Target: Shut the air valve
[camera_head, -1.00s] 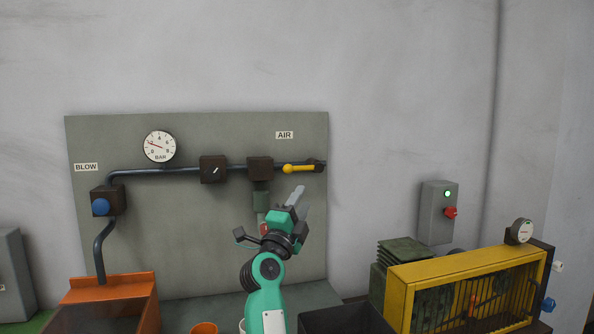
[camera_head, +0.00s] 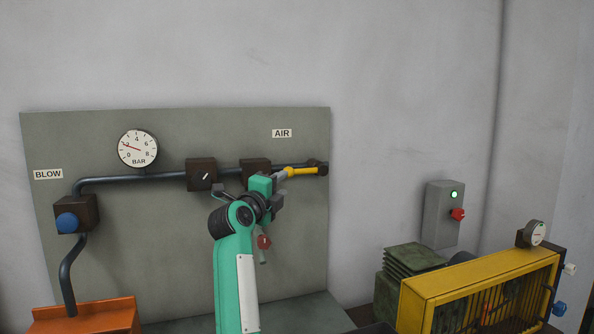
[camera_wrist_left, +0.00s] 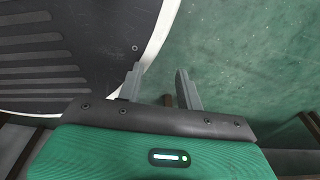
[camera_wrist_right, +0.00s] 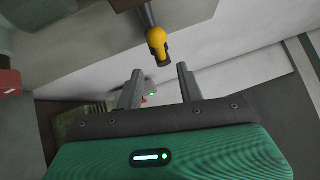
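The yellow valve handle (camera_head: 303,171) lies along the dark pipe, near its right end, below the AIR label (camera_head: 282,133). My right gripper (camera_head: 284,174) is at the handle's left, rounded end; whether they touch cannot be told from the head view. In the right wrist view, the handle's yellow end (camera_wrist_right: 157,42) stands just beyond and between the open fingertips (camera_wrist_right: 160,75), with nothing gripped. My left gripper (camera_wrist_left: 158,75) is open and empty over a green floor and shows only in its own wrist view.
A grey box (camera_head: 442,212) with a red knob and a yellow guard (camera_head: 480,275) stand at right. Bare wall lies between.

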